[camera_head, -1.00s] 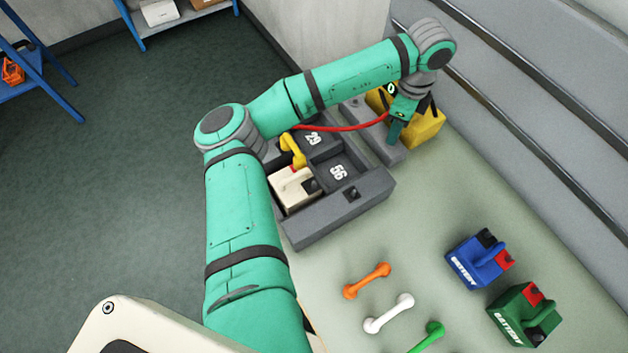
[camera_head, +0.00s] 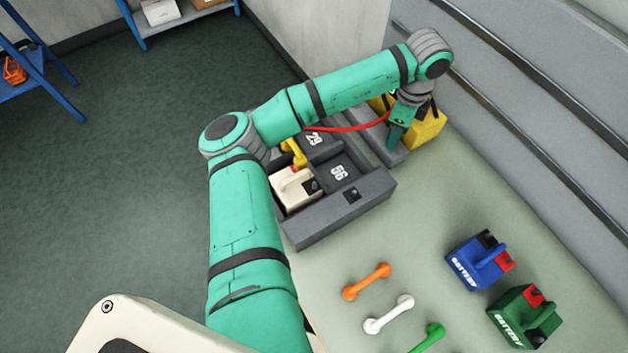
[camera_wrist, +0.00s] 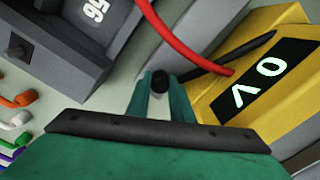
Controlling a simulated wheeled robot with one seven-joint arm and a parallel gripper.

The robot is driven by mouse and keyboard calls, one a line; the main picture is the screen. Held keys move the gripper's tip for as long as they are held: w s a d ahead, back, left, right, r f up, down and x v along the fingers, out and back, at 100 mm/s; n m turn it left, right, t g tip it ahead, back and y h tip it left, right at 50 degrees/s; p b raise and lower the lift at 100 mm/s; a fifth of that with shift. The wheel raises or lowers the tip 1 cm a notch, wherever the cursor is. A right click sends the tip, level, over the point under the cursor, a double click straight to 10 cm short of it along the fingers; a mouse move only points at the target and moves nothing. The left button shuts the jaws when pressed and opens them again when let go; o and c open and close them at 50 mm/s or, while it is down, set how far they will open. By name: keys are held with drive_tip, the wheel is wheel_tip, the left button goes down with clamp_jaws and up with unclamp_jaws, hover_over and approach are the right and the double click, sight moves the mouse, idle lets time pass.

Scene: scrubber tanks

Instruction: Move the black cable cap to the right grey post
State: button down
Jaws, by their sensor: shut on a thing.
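My gripper (camera_head: 396,136) is shut on the black cable cap (camera_wrist: 160,81), which shows as a small dark end between the fingertips in the wrist view. A black cable (camera_wrist: 235,52) runs from it to the yellow box (camera_head: 428,124), marked with pale signs. In the head view the gripper hangs over the grey slab (camera_head: 392,157) beside this box; whether it touches the slab I cannot tell. A small dark square post (camera_head: 352,194) stands on the wide rim of the grey tray (camera_head: 325,217). Any post under my gripper is hidden.
A red cable (camera_head: 345,128) arches from the yellow box past my arm. A cream battery (camera_head: 296,192) with a yellow handle-like piece (camera_head: 294,153) sits in the tray. Blue (camera_head: 478,262) and green (camera_head: 524,316) batteries and coloured dumbbell-shaped pieces (camera_head: 388,314) lie on the bench front, with free room between.

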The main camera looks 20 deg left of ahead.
drive_tip(key=shift+a+f, duration=0.1)
drive_tip(key=shift+a, duration=0.1)
drive_tip(key=c, duration=1.6)
unclamp_jaws()
drive_tip(key=shift+w, duration=0.1)
drive_tip(key=shift+o, duration=1.2)
drive_tip(key=shift+d, duration=0.15)
drive_tip(key=o, duration=0.4)
drive_tip(key=shift+c, duration=0.2)
wheel_tip(320, 180, up, 4)
drive_tip(key=shift+r, duration=0.15)
wheel_tip(320, 180, up, 4)
drive_tip(key=shift+d, duration=0.15)
drive_tip(key=shift+r, duration=0.15)
